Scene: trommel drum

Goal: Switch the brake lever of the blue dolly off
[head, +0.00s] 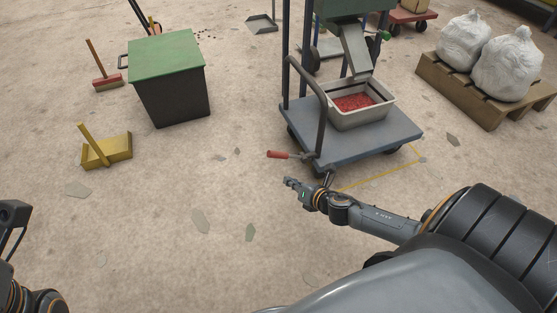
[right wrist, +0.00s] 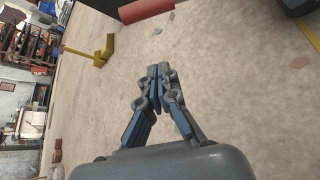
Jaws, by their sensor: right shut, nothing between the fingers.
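The blue dolly (head: 385,136) stands right of centre in the head view, with an upright handle at its left end. Its brake lever, with a red grip (head: 279,154), sticks out leftward from the near left corner. A red cylinder, apparently this grip (right wrist: 146,17), also shows at the top of the right wrist view. My right gripper (head: 288,182) is shut and empty, just nearer to me than the red grip and apart from it. Its closed fingertips also show in the right wrist view (right wrist: 158,72). Part of my left arm shows at the left edge; its fingers cannot be made out.
A grey tub (head: 345,119) of red material sits on the dolly under a chute (head: 356,50). A green-lidded bin (head: 180,104) and yellow dustpan (head: 112,151) stand left. White sacks lie on a pallet (head: 455,92) at right. The floor left of the lever is mostly clear.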

